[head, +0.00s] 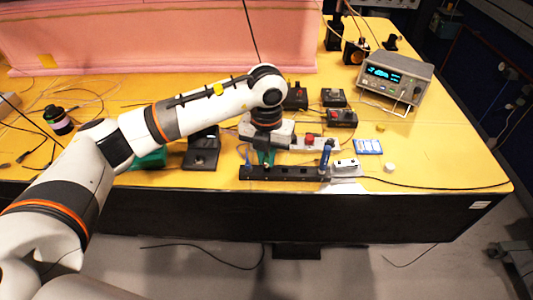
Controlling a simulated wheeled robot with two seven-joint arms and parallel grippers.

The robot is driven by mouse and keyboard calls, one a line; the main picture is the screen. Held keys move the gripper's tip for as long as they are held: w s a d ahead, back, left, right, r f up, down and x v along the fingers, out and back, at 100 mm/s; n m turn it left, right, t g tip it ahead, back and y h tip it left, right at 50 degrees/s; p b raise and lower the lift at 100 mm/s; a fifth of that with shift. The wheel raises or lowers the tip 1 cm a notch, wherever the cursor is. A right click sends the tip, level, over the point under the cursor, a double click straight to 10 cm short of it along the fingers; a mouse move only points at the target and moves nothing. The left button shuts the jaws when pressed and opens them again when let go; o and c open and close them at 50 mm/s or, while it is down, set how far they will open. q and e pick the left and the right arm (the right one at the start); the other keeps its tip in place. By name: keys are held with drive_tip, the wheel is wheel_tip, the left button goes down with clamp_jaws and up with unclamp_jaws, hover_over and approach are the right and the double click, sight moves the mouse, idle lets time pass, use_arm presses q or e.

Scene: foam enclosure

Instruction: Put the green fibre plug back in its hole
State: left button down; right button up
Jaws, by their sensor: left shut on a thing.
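My left gripper (265,152) points down over the black bar (290,174) at the table's front edge. It is shut on a green piece, which looks like the green fibre plug (265,158); the fingers hide most of it. The plug stands right above or at the bar's top. Whether its tip is in a hole cannot be told. The bar has several dark holes along it. A blue upright plug (325,158) stands at its right part, and another blue piece (248,167) shows at its left end. My right gripper is not in view.
Behind the bar stand small black boxes (342,118) and a grey strip with a red button (309,140). A black mount (201,150) is to the left. A meter (396,80) stands at the back right. A blue-and-white pack (368,146) and a black cable (440,186) lie right.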

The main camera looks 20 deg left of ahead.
use_arm(q)
drive_tip(key=shift+f, duration=0.25)
idle(0.3)
drive_tip(key=shift+f+b, duration=1)
drive_tip(key=shift+b, duration=0.05)
drive_tip(key=c, duration=1.3)
unclamp_jaws()
drive_tip(key=shift+r, duration=0.15)
wheel_tip(320, 180, up, 12)
drive_tip(key=shift+f+b, duration=0.1)
drive_tip(key=shift+b, duration=0.65)
